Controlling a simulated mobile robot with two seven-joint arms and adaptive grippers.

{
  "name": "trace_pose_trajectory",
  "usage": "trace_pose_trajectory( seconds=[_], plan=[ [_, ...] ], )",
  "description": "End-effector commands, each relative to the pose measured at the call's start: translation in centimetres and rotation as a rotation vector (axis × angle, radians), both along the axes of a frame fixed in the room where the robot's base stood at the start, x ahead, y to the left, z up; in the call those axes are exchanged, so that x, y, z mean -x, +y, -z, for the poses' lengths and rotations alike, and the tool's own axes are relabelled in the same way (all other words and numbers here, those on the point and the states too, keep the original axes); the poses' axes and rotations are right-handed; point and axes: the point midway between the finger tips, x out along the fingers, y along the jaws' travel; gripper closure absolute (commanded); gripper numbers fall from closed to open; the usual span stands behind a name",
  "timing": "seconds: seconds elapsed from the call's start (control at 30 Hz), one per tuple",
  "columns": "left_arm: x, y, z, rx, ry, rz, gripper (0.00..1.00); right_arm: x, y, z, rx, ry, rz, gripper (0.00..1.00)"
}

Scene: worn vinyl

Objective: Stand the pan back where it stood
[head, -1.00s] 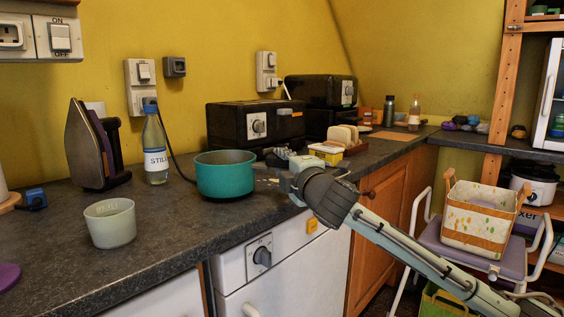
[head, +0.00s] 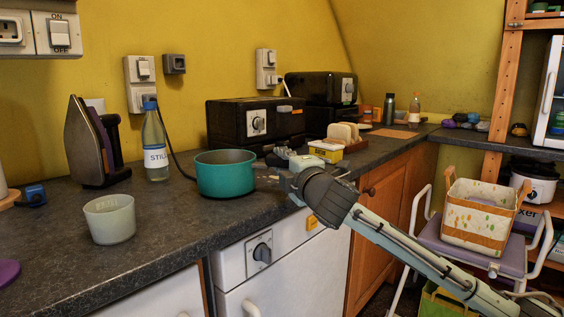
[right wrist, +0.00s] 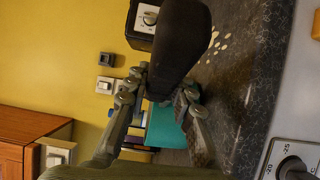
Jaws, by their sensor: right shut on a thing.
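The teal pan (head: 225,178) is upright at the counter's front part, in the middle of the head view. I cannot tell for sure whether its base touches the counter. My right gripper (head: 287,184) is at the pan's right side, shut on its handle. In the right wrist view the dark handle (right wrist: 183,40) passes between the two fingers (right wrist: 158,98), and part of the teal wall (right wrist: 165,130) shows beyond them. In the head view the handle is mostly hidden by the gripper. My left gripper is not in view.
The dark counter (head: 160,220) holds a pale cup (head: 110,220), a water bottle (head: 155,145) and an iron (head: 88,145) left of the pan. A black toaster oven (head: 255,123) stands behind it. A yellow tub (head: 325,152) is behind the gripper. Pale spots (right wrist: 216,42) lie on the counter nearby.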

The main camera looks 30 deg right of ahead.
Motion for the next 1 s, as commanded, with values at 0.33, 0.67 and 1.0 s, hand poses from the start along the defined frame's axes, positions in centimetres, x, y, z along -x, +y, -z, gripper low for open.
trace_pose_trajectory(
  seconds=[0.33,0.67,1.0],
  plan=[
    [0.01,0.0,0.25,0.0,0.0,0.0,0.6,0.03,-0.01,0.06,-0.001,-0.008,-0.001,1.0],
    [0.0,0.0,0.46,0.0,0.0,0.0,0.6,0.03,0.01,0.44,-0.001,-0.007,-0.001,1.0],
    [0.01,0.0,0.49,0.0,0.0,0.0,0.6,0.02,0.03,0.67,0.0,-0.004,-0.001,0.72]
  ],
)
